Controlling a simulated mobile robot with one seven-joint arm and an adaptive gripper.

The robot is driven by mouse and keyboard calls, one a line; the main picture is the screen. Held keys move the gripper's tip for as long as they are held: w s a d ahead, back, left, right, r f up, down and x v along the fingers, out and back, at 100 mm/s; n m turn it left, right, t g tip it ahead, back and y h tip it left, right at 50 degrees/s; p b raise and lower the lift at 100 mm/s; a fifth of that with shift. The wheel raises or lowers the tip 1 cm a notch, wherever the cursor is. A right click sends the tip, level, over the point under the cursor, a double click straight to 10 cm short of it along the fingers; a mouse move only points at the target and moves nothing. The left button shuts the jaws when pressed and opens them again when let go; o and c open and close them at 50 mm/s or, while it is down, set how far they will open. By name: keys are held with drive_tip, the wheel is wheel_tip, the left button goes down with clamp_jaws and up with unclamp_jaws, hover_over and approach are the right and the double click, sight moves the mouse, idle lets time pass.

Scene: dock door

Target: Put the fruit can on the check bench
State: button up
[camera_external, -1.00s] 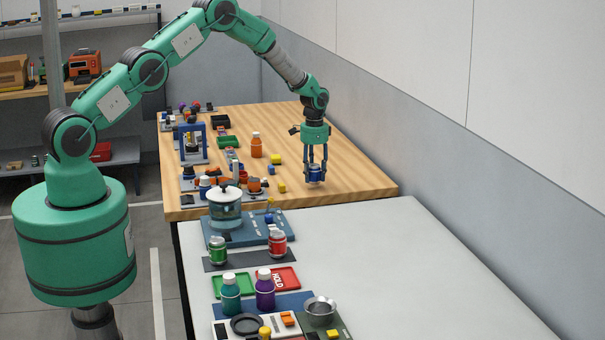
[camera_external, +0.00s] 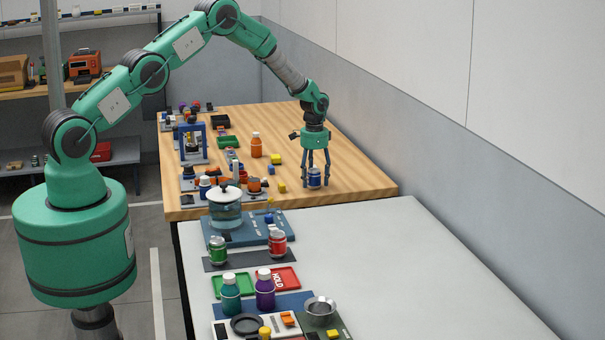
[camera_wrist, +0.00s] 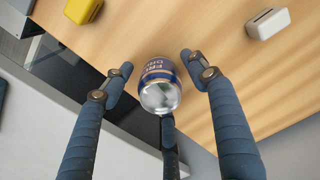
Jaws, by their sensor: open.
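The fruit can (camera_external: 314,177), blue with a lettered label, stands upright on the wooden-topped bench (camera_external: 350,178) near its right front part. In the wrist view the can (camera_wrist: 160,88) shows its silver end and part of its label. My gripper (camera_external: 316,184) is lowered over the can. In the wrist view my gripper (camera_wrist: 156,75) is open, its fingers spread around the can with gaps at left and right. The lower finger is close to the can; whether it touches cannot be told. No sign shows which bench is the check bench.
Yellow blocks (camera_external: 281,187) and an orange bottle (camera_external: 256,145) stand left of my gripper.

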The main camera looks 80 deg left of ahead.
sight(315, 170)
idle(0.4)
wheel_tip(315, 170, up, 14)
drive_tip(key=shift+w+f, duration=0.15)
drive_tip(key=shift+w, duration=0.05)
idle(0.5)
idle(0.5)
